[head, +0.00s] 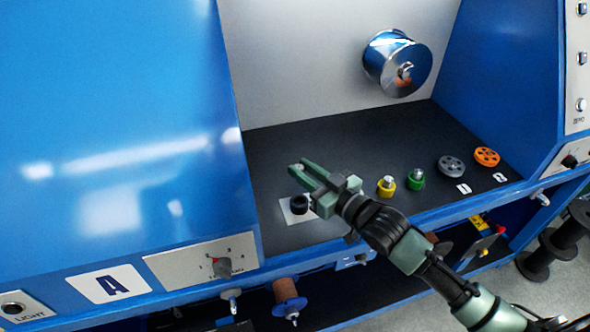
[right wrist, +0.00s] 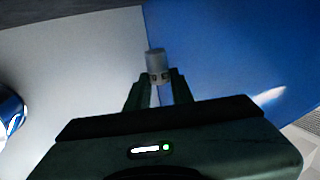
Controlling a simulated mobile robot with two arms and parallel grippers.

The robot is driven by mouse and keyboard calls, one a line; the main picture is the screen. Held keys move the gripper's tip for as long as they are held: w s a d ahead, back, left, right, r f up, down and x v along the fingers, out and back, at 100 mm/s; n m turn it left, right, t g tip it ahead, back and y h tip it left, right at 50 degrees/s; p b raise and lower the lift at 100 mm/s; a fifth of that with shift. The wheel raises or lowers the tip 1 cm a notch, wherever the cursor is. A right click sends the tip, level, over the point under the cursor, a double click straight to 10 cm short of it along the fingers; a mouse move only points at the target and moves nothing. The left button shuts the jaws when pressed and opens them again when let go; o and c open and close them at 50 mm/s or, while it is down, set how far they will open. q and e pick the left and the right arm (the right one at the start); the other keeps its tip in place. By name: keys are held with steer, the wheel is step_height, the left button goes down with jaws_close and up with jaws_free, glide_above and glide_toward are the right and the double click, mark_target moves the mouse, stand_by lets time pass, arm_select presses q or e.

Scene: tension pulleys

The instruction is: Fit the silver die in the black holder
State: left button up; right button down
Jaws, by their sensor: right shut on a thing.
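The black holder (head: 299,204) is a small dark round piece on a white plate (head: 297,217) at the left of the dark shelf. My right gripper (head: 300,169) is above and just behind it in the head view, fingers pointing to the upper left. In the right wrist view my right gripper (right wrist: 160,80) is shut on a small grey-silver cylinder, the silver die (right wrist: 156,62), which stands out past the fingertips. In the head view I cannot make the die out. The holder is not seen in the right wrist view. My left gripper is not in view.
A yellow piece (head: 386,186), a green piece (head: 416,180), a grey wheel (head: 451,166) and an orange wheel (head: 486,157) stand right of my arm. A shiny capstan (head: 398,62) sticks out of the back wall. A blue panel (head: 120,130) closes the left side.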

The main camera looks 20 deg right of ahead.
step_height(320, 180, down, 5)
steer(key=b, duration=0.5)
steer(key=shift+d, duration=0.15)
arm_select(q)
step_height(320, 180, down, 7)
steer(key=b, duration=0.2)
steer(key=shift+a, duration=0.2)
arm_select(e)
steer(key=shift+f, duration=1.05)
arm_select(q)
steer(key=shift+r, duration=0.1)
arm_select(e)
steer(key=shift+s+f, duration=0.1)
steer(key=shift+f, duration=0.05)
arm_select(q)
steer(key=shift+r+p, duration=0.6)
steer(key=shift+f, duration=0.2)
arm_select(e)
steer(key=shift+f, duration=0.15)
